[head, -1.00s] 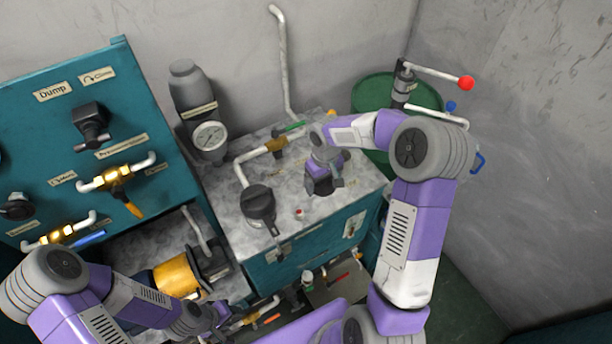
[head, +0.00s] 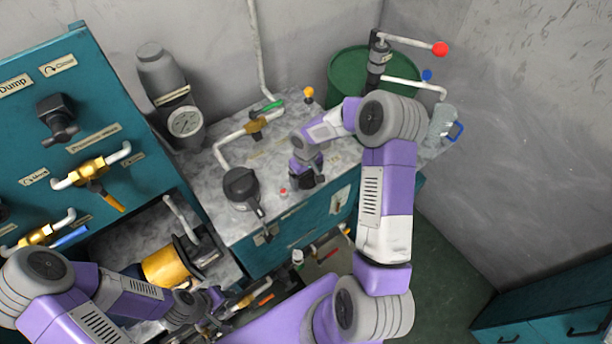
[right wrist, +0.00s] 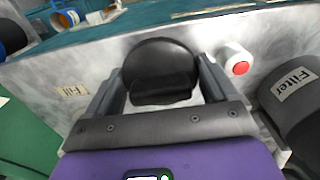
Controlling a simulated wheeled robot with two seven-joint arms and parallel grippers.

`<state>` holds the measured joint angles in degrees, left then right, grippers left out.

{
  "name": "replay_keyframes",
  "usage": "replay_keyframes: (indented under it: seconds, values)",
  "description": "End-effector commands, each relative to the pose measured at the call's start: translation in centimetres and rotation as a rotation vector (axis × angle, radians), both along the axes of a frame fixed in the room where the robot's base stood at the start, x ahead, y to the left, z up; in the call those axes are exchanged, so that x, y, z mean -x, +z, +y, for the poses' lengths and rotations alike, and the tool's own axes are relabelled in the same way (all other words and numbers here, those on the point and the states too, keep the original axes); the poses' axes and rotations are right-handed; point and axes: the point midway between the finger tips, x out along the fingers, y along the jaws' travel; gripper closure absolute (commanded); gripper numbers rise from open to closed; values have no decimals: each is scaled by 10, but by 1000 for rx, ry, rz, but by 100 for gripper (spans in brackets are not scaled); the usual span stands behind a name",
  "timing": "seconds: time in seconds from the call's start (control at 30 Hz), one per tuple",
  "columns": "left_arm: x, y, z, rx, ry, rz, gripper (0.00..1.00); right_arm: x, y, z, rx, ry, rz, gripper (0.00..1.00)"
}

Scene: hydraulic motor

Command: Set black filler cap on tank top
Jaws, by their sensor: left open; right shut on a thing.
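The black filler cap (right wrist: 160,71) is round with a raised grip bar. It sits between the two fingers of my right gripper (right wrist: 160,85), which is shut on it. In the head view my right gripper (head: 306,176) points down at the grey mottled tank top (head: 275,160), near its front edge. The cap is close to the surface; I cannot tell whether it touches, and its underside and any opening below are hidden. My left gripper (head: 207,308) is open at the lower left, away from the cap, partly hidden by its own arm.
A red button (right wrist: 238,63) and the dark filter housing (head: 241,186) stand close beside the right gripper. A white pipe with a brass valve (head: 256,126) lies behind. A green drum (head: 345,75) stands behind right. A teal panel (head: 80,95) with valves rises at the left.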

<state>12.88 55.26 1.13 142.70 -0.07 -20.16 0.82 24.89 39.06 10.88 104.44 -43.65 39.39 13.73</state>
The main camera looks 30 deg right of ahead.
Motion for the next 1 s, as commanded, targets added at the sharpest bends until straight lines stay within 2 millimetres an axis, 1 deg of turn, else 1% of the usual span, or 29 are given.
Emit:
replay_keyframes:
  seconds: [0.13, 0.17, 0.23, 0.47, 0.57, 0.67, 0.9, 1.0]
  values:
    - [0, -5, 0, 0, 0, 0, 57, 0, -4, 0, 0, 1, 0, 46]
    - [0, -4, 0, 0, 0, 0, 57, 0, -4, 0, 0, 1, 0, 11]
    - [0, -4, 0, 0, 0, 0, 57, 0, -3, 0, 0, 0, 0, 0]
    - [0, -3, 0, 0, 0, 0, 57, 0, -3, 0, 0, 0, 1, 0]
    - [0, 2, 0, 0, 0, 0, 57, 0, 2, 0, 0, 0, 1, 0]
    - [0, 2, 0, 0, 0, 0, 57, -1, 16, 0, 2, -2, -2, 0]
    - [0, 7, 0, 0, 0, 0, 57, -1, 70, 0, 2, -1, -4, 0]
    - [0, 9, 0, 0, 0, 0, 57, -1, 90, 0, 2, 0, -4, 0]
